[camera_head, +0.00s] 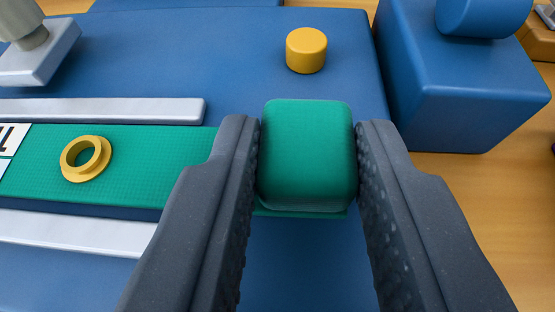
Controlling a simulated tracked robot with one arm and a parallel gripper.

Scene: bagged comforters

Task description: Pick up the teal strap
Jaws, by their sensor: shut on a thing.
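The teal strap (140,170) is a flat textured band lying from the left edge toward the middle, over a blue surface. Its right end is a thick rounded teal block (307,155). My gripper (307,165) is shut on this block, with one dark finger against its left side and one against its right side. The left finger hides part of the strap next to the block. A yellow ring (86,158) sits on the strap at the left, near a white label with black lettering (10,145).
Two pale rails (105,110) run along the strap's far and near sides. A yellow knob (306,50) stands just beyond the block. A large blue box (455,85) rises at the right. A grey fitting (38,55) is at upper left. Wooden surface (450,185) shows at right.

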